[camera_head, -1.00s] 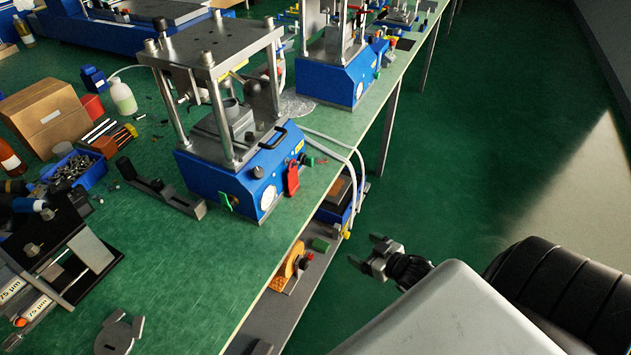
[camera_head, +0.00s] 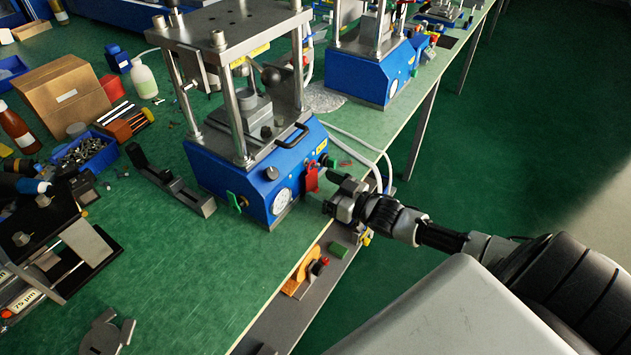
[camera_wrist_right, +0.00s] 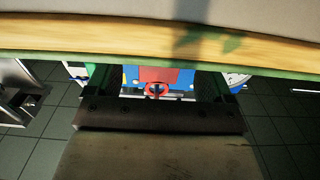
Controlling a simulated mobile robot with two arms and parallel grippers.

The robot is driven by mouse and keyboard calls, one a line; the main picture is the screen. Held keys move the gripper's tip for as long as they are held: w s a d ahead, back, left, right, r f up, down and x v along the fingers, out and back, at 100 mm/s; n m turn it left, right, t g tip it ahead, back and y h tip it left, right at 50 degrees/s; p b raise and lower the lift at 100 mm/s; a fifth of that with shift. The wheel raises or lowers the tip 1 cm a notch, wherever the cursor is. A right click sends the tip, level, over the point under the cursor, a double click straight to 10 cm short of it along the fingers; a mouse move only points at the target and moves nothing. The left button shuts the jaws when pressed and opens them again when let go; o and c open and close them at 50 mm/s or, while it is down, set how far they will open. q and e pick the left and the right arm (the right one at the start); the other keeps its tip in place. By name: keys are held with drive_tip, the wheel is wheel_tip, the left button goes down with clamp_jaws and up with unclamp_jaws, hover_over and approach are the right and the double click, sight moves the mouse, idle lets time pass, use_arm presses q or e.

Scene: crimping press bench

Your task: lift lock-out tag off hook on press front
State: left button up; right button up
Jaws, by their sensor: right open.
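The red lock-out tag (camera_head: 312,178) hangs on the front of the blue press (camera_head: 232,178), right of the round gauge. In the right wrist view, which looks upside down, the tag (camera_wrist_right: 158,75) shows centred ahead, with a red ring at its lower end in the picture. The hook itself is too small to make out clearly. My right gripper (camera_head: 332,194) is open and empty, just right of the tag and in front of the press; I see no contact. My left gripper is not in view.
The bench edge (camera_head: 300,252) runs below my right gripper, with a lower shelf (camera_head: 300,300) beneath. A second blue press (camera_head: 370,72) stands farther back. Open floor lies right.

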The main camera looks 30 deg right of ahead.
drive_tip(key=shift+x, duration=1.4)
drive_tip(key=c, duration=1)
drive_tip(key=shift+r, duration=0.15)
drive_tip(key=shift+r+p, duration=0.45)
drive_tip(key=shift+p, duration=0.2)
drive_tip(key=shift+s+d, duration=0.1)
drive_tip(key=shift+s, duration=0.15)
drive_tip(key=shift+s+d+p, duration=0.1)
drive_tip(key=shift+s+p, duration=0.25)
drive_tip(key=shift+p, duration=0.05)
